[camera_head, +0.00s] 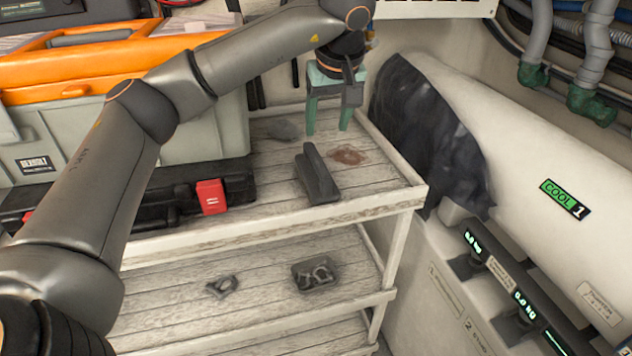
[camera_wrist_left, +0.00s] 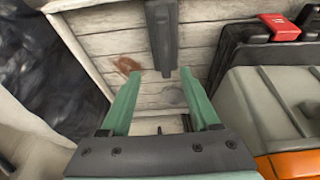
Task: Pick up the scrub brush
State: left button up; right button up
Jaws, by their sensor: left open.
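The scrub brush (camera_head: 318,176), a dark grey block with a raised handle, lies on the top shelf near its front edge. It also shows in the left wrist view (camera_wrist_left: 162,35), with its near end just beyond the fingertips. My left gripper (camera_head: 328,130) has green fingers pointing down, spread apart and empty. It is behind the brush in the head view, towards the back of the shelf. My right gripper is not in view.
A whitewashed plank shelf (camera_head: 265,212) has a raised rim. A reddish stain (camera_head: 348,156) and a grey patch (camera_head: 283,130) mark it. A black case with a red latch (camera_head: 211,196) and a grey-orange toolbox (camera_head: 200,128) stand left. A white cylinder (camera_head: 520,165) lies right.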

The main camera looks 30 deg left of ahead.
aim_at(316, 157)
pick_arm(q)
jog(key=x, duration=0.3)
jog(key=a+x, duration=0.1)
jog(key=x, duration=0.2)
jog(key=shift+w+a+f, duration=0.1)
jog(key=shift+a, duration=0.1)
jog(key=shift+x, duration=2.75)
grip_shut()
